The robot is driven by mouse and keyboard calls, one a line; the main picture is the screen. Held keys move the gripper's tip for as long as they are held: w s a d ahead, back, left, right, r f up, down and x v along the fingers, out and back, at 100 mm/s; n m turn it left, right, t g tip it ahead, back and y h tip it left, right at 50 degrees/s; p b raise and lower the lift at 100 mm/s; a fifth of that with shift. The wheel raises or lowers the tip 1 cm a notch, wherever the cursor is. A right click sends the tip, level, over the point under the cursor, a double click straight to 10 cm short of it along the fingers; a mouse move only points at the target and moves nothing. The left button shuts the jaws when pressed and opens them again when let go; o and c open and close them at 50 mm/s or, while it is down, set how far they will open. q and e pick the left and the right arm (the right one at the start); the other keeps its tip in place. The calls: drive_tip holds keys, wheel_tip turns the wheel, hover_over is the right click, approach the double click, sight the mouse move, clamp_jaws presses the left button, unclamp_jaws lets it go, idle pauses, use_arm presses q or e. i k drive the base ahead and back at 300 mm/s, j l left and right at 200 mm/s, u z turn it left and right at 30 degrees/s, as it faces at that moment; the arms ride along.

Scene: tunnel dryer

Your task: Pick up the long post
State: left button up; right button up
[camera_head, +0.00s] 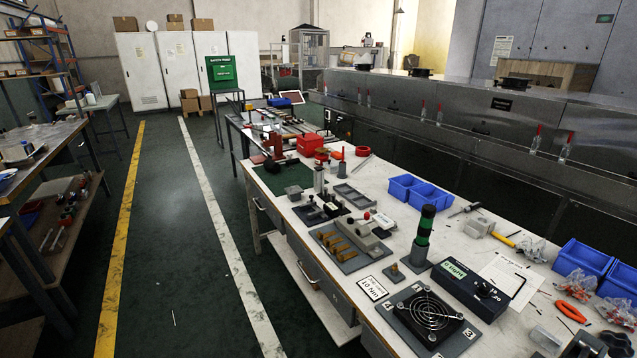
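I cannot tell for certain which thing is the long post. Several brass-coloured posts (347,254) of differing lengths lie in a row on a grey plate (323,234) near the middle of the workbench. A separate small upright brass piece (394,267) stands on a dark base to the right of that plate. A taller black and green banded column (425,227) stands upright farther right. An upright grey cylinder (319,178) stands farther back on the bench. Neither of my grippers shows in this view.
The pale workbench (455,210) carries blue bins (421,193), a fan unit (429,313), a black control box (472,288) and orange-handled pliers (570,312). A steel machine runs behind it. The dark floor to the left, between bench and yellow line (122,230), is mostly clear.

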sight(318, 177)
drive_tip(key=z, duration=0.6)
drive_tip(key=i+j+z, duration=0.15)
drive_tip(key=j+z, duration=0.25)
drive_tip(key=i+j+z, duration=0.1)
drive_tip(key=j+z, duration=0.55)
drive_tip(key=z, duration=0.15)
drive_tip(key=j+z, duration=0.45)
